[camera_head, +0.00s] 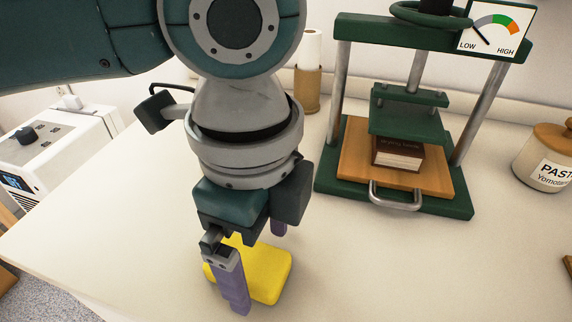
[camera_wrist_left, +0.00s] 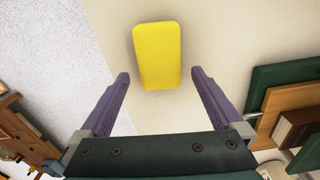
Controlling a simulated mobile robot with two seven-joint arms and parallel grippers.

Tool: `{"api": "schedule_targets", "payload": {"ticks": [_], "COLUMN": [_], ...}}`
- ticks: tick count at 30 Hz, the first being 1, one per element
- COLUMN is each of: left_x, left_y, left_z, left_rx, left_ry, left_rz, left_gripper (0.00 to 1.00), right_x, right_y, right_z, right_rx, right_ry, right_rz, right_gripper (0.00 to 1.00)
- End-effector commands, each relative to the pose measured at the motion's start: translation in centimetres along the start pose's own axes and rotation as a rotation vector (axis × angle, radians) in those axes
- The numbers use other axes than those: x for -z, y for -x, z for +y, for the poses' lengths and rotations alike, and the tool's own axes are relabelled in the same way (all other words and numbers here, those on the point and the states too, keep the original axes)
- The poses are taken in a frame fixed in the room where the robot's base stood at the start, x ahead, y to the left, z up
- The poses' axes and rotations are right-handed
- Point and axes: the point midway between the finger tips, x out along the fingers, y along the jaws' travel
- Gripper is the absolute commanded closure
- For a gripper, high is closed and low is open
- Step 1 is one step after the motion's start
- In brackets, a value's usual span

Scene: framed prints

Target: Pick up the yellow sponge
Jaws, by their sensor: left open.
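The yellow sponge (camera_head: 266,274) lies flat on the cream table in the head view, partly hidden behind my left gripper. My left gripper (camera_head: 258,268) points down over it, with its purple fingers apart and nothing held between them. In the left wrist view the whole sponge (camera_wrist_left: 157,56) shows as a rounded block just beyond the fingertips. The open fingers of my left gripper (camera_wrist_left: 160,78) stand to either side of its near end in that picture. I cannot tell how high the fingertips are above the table. My right gripper is not in view.
A green press (camera_head: 440,200) with a wooden board and a small brown book stands right of the gripper. A paste jar (camera_head: 545,160) is at the far right. A white device (camera_head: 55,150) stands at left. The table (camera_head: 420,270) is clear in front of the press.

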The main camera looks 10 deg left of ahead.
Motion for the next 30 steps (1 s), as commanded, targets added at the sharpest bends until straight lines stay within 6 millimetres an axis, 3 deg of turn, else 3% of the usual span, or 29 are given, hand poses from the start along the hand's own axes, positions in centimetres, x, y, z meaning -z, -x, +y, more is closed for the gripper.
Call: {"api": "schedule_targets", "payload": {"ticks": [3,11,30], "left_x": [0.00,0.01,-0.01], "left_y": [-1.31,-1.46,-1.42], "left_z": [-0.02,-0.01,-0.02], "left_rx": [0.002,0.002,0.002], "left_ry": [0.000,-0.001,0.000], "left_rz": [0.000,0.000,0.000], "left_gripper": [0.00,0.01,0.73], "right_x": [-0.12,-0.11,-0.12], "right_y": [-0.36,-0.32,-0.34], "right_z": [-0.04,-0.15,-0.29], "right_rx": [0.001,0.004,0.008], "right_ry": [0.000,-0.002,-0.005], "right_rz": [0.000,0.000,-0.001], "right_gripper": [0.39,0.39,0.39]}}
